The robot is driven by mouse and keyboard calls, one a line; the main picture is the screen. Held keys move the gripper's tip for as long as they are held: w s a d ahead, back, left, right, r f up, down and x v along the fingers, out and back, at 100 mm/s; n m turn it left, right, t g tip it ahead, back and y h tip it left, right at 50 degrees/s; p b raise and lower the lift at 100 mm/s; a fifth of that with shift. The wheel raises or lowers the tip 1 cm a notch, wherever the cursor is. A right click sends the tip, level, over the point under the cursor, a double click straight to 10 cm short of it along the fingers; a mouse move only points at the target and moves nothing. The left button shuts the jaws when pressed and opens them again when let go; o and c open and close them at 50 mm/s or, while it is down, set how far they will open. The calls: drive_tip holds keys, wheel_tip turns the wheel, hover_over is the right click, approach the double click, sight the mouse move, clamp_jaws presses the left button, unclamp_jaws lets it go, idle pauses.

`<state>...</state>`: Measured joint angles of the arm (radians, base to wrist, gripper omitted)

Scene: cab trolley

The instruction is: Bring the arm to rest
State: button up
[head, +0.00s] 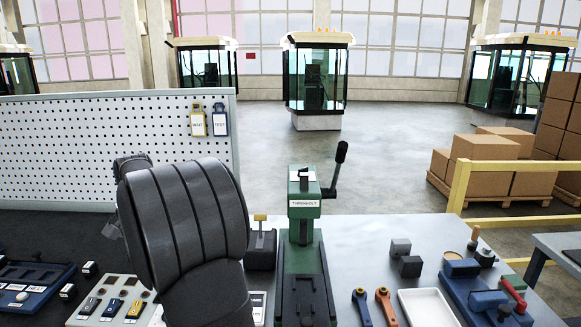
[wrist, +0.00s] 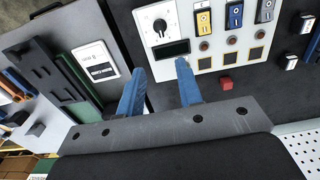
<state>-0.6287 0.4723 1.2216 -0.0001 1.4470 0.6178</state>
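My gripper (wrist: 161,66) shows in the wrist view as two blue fingers set apart, with nothing between them. It is open. The fingertips point toward the lower edge of a pale control panel (wrist: 205,62), which has a dial, coloured rocker switches and a dark display. I cannot tell the exact gap between fingertips and panel. In the head view my own dark grey arm stands large in front, and the gripper itself is hidden there. Part of the same panel (head: 87,313) shows left of my arm.
A green lever press (head: 304,240) stands close right of my arm. A pegboard (head: 90,140) rises behind at left.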

wheel_tip(320, 180, down, 17)
drive_tip(key=shift+f, duration=0.3)
drive_tip(key=n, duration=1.1)
idle(0.7)
wheel_tip(320, 180, up, 17)
drive_tip(key=m, duration=0.8)
wheel_tip(320, 180, down, 17)
drive_tip(key=shift+r, duration=0.1)
